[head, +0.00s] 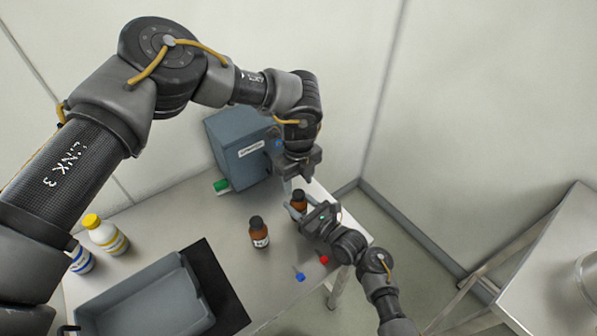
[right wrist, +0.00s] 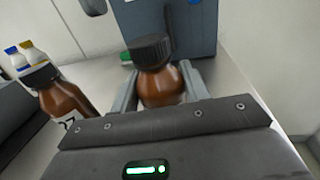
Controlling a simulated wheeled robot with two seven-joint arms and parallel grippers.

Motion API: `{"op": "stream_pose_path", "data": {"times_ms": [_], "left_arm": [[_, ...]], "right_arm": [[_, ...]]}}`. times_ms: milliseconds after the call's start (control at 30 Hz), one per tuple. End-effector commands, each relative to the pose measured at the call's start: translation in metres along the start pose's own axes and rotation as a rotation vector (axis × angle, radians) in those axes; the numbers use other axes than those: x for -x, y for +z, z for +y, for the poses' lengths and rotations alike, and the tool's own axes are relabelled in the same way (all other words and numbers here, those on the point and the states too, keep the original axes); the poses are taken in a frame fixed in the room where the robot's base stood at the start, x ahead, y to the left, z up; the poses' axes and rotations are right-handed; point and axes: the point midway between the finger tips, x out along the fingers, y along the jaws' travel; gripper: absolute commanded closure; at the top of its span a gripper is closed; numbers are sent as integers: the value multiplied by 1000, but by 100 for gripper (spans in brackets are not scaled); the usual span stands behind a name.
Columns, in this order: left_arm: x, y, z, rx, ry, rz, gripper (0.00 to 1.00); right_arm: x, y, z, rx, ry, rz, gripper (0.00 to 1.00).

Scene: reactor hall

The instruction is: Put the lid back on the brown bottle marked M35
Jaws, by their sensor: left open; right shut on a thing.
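A brown bottle with a black lid (head: 299,197) stands near the table's far right corner. In the right wrist view this brown bottle (right wrist: 160,86) is between the fingers of my right gripper (right wrist: 158,95), which is shut on it. The black lid (right wrist: 151,50) sits on its neck; I cannot tell how tightly. Its marking is hidden. My left gripper (head: 298,178) is open, pointing down just above the lid, apart from it as far as I can see. A second brown bottle (head: 259,234) with a dark lid stands to the left; its label is not clearly legible.
A blue-grey cabinet (head: 238,145) stands behind, with a green-capped item (head: 221,186) beside it. A grey tray (head: 150,295), a black mat (head: 222,290) and white bottles (head: 105,235) are on the left. Small red (head: 323,260) and blue (head: 300,277) items lie at the front.

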Motion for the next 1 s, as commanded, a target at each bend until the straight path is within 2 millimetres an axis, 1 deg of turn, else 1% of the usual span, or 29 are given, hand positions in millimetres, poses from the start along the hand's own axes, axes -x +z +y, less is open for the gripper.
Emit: {"op": "stream_pose_path", "data": {"times_ms": [33, 100, 300, 433, 667, 767, 1000], "left_arm": [[-8, -1, 0, 0, 2, 1, 51], [-18, -1, 1, -1, 2, 1, 51], [-35, 0, 0, 0, 1, 0, 51], [-39, 0, 0, 0, 0, 1, 51], [-40, 0, 0, 0, 0, 1, 51], [-39, 0, 0, 0, 0, 1, 62], [-39, 0, 0, 0, 0, 1, 93]], "right_arm": [[0, 0, 0, 0, 0, 0, 100], [0, 0, 0, 0, 0, 0, 100], [0, 0, 0, 0, 0, 0, 100], [0, 0, 0, 0, 0, 0, 100], [0, 0, 0, 0, 0, 0, 100], [0, 0, 0, 0, 0, 0, 100], [0, 0, 0, 0, -1, 0, 100]]}}
